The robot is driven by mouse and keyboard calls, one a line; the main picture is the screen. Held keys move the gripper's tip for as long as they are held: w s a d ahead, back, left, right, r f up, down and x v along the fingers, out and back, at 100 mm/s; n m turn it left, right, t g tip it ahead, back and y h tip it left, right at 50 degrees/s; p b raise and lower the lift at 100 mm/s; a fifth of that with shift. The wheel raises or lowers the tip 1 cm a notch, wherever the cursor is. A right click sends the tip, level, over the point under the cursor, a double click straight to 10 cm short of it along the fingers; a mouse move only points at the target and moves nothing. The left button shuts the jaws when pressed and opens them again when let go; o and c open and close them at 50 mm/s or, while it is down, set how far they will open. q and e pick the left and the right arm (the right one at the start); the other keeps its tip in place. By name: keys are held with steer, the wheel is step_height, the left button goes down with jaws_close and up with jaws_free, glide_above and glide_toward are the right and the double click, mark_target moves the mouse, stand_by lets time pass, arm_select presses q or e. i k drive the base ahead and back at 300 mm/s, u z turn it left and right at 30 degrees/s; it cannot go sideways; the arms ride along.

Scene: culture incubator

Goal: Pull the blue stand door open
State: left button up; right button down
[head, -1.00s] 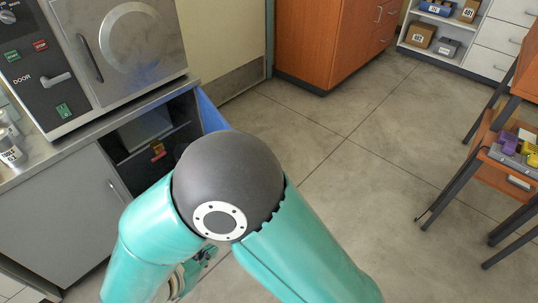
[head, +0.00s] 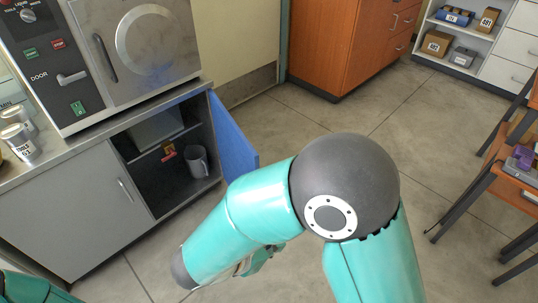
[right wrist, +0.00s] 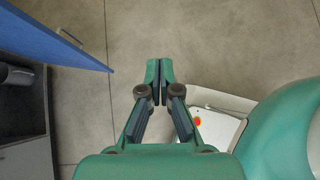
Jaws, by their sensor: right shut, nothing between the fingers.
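The blue stand door (head: 232,140) is swung open at the right side of the stand below the steel incubator. In the head view my right arm mostly hides this gripper. My left gripper is not in view.
The open stand compartment (head: 150,190) holds a grey mug (head: 197,161) and a small red item (head: 168,151). The incubator (head: 150,45) stands above, with cans (head: 20,142) to its left. A wooden table (head: 515,185) is at right.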

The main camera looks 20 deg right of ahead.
mark_target(238, 157)
steer(key=z, duration=0.1)
steer(key=i, duration=1)
steer(key=u, duration=0.1)
